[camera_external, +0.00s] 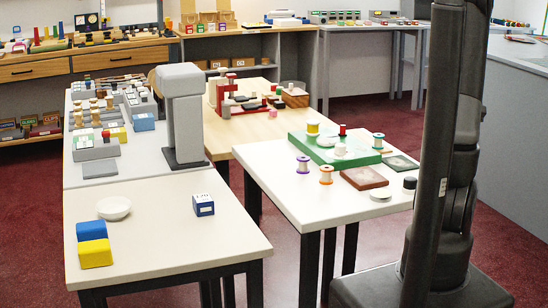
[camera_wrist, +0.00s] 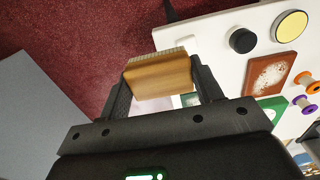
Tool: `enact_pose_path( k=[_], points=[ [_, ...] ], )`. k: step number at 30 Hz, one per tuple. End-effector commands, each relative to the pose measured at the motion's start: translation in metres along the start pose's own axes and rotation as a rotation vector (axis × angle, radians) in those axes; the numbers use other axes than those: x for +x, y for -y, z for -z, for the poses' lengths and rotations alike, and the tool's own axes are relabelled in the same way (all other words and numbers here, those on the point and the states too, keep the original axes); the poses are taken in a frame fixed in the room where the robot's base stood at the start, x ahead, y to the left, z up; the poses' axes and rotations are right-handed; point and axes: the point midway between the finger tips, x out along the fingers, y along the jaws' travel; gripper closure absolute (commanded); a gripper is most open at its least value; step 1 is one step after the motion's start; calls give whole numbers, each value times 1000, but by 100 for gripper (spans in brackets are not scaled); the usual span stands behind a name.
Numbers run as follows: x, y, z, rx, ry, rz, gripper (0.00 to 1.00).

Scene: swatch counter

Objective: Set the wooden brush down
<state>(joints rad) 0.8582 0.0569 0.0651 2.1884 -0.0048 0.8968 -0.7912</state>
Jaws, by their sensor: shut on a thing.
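The wooden brush (camera_wrist: 158,78) shows in the wrist view as a tan wooden block with a pale bristle edge along its far side. My gripper (camera_wrist: 160,84) is shut on it, with one dark finger at each end. In the picture the brush overlaps dark red floor and lies by the corner of a white table. I cannot tell its height above the table. In the external view neither my gripper nor the brush can be made out; my dark column and arm fill the right side.
A cream table (camera_external: 170,240) at left holds a bowl (camera_external: 114,208) and blocks.

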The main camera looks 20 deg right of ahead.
Motion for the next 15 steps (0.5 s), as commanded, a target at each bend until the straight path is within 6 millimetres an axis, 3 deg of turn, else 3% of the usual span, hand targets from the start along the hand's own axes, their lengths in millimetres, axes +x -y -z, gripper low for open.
enact_pose_path(
  k=[5,11,15],
  points=[
    [-2,4,22,-53,-1,-1,63],
    [-4,28,89,-219,1,-1,63],
    [-5,57,143,-357,2,-2,63]
  ],
)
